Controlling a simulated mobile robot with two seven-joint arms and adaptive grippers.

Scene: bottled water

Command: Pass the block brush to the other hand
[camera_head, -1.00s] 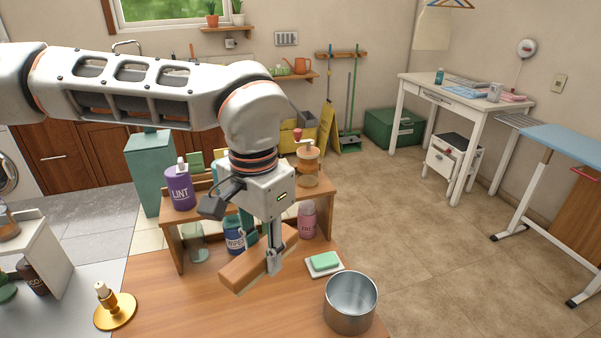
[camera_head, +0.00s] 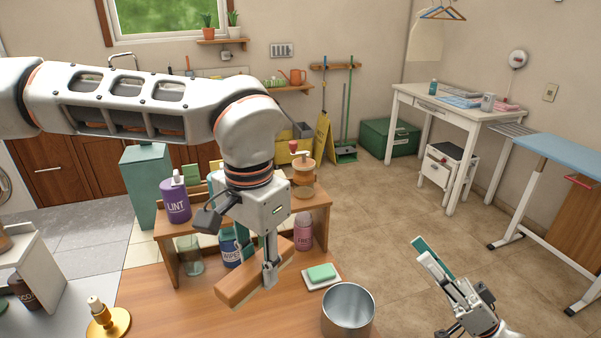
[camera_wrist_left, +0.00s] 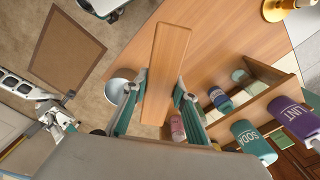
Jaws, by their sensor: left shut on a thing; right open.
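The block brush (camera_head: 238,286) is a long wooden block held above the wooden table. My left gripper (camera_head: 269,277) is shut on it near its right part in the head view. In the left wrist view the block brush (camera_wrist_left: 166,70) stands between the two fingers of the left gripper (camera_wrist_left: 157,100), its long end pointing away. Its bristles cannot be made out. My right gripper (camera_head: 436,262) is at the lower right of the head view, open and empty, apart from the brush, with the metal pot between them in the picture.
A metal pot (camera_head: 348,311) and a green soap bar on a white dish (camera_head: 322,273) sit on the table (camera_head: 180,300) close by. A small shelf (camera_head: 166,240) with bottles stands behind the brush. A gold dispenser (camera_head: 108,322) is at the left. Open floor lies to the right.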

